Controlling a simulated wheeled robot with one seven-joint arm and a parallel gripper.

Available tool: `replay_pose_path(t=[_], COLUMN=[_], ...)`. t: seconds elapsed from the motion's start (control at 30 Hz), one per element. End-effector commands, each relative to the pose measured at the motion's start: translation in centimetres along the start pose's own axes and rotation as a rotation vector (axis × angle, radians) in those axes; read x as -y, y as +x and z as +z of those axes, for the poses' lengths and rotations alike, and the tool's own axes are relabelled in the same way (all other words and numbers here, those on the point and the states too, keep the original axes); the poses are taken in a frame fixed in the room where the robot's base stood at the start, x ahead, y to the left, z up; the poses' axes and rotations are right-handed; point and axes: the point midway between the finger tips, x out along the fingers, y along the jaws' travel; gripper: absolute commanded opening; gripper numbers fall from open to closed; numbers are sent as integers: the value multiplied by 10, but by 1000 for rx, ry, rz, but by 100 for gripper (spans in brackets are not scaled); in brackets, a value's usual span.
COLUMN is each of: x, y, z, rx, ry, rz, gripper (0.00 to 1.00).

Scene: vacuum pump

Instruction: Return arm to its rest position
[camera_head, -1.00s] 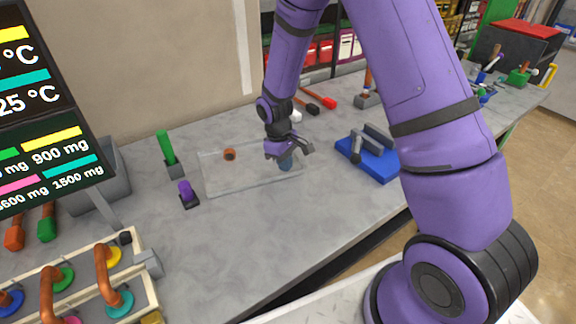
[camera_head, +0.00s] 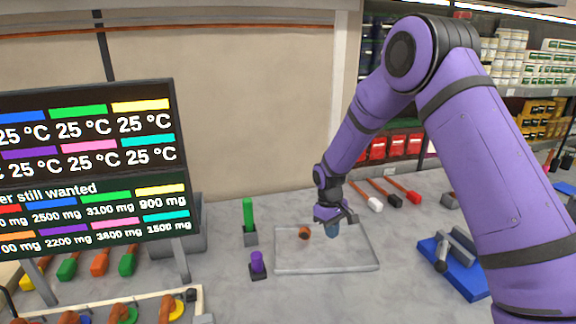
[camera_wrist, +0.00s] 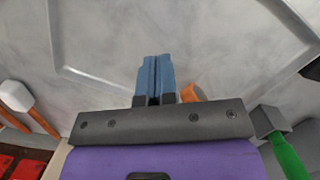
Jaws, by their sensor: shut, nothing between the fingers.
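My purple arm reaches over the grey worktop in the head view. My gripper (camera_head: 333,228) points down above a shallow clear tray (camera_head: 325,268). In the wrist view its two blue fingers (camera_wrist: 155,75) are pressed together with nothing between them. A small orange-brown piece (camera_head: 304,232) lies in the tray just left of the gripper. It also shows partly behind the gripper in the wrist view (camera_wrist: 190,92).
A blue-based device (camera_head: 452,268) stands to the right. Mallet-like tools (camera_head: 376,204) lie behind. A display board (camera_head: 85,170) stands at the left.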

Motion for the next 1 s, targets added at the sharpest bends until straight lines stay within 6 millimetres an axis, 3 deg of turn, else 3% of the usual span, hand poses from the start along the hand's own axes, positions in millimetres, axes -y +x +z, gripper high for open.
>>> replay_pose_path(t=[0.2, 0.5, 0.8, 1.0], x=[-6, -6, 4, 15], y=[-68, -152, -218, -251], z=[31, 90, 159, 208], rx=[-62, -149, -239, -299], ry=[60, 157, 251, 313], rz=[22, 45, 64, 73], gripper=[0, 0, 0, 0])
